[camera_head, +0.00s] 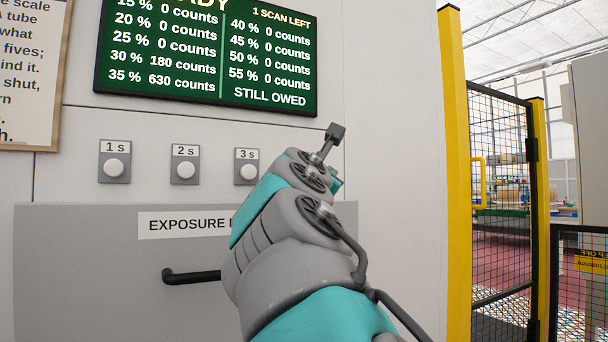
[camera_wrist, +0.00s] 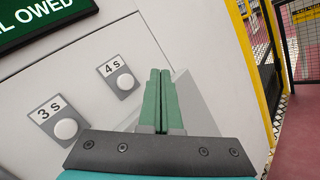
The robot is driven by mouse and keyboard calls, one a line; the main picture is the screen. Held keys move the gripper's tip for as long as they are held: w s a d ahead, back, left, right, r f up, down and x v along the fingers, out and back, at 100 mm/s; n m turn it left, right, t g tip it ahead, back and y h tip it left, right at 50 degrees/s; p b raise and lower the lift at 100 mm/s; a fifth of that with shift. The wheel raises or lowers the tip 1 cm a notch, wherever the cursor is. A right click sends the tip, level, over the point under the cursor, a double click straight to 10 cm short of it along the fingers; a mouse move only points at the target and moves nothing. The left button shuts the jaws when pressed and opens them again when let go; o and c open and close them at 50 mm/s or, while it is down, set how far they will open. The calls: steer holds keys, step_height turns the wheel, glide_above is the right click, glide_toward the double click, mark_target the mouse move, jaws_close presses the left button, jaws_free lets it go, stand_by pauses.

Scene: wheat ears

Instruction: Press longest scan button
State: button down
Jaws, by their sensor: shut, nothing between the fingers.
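The 4 s button (camera_wrist: 125,81) is a round white knob on a grey plate, the highest time label in view. It shows in the wrist view, just left of my fingertips; in the head view my arm hides its place. The 3 s button (camera_head: 248,171) also shows in the wrist view (camera_wrist: 66,129), lower left. The 2 s button (camera_head: 185,170) and 1 s button (camera_head: 114,168) are further left in the head view. My gripper (camera_wrist: 160,72) has its green fingers closed together and empty. It appears apart from the 4 s button; the exact gap cannot be judged.
A green screen (camera_head: 208,52) above the buttons reads "1 SCAN LEFT" and "STILL OWED". Below is a grey exposure panel (camera_head: 90,270) with a black handle (camera_head: 192,276). A yellow post (camera_head: 456,170) and mesh gate (camera_head: 500,190) stand at right.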

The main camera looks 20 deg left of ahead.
steer(key=w+a+p, duration=0.5)
steer(key=a+p, duration=0.1)
steer(key=p, duration=0.1)
steer(key=shift+w+a, duration=0.2)
steer(key=shift+w, duration=0.05)
stand_by(0.3)
steer(key=shift+w+a+r+p, duration=0.15)
steer(key=shift+a+r+p, duration=0.1)
steer(key=shift+p, duration=0.55)
stand_by(1.4)
steer(key=shift+w+a+f, duration=0.1)
steer(key=shift+f, duration=0.1)
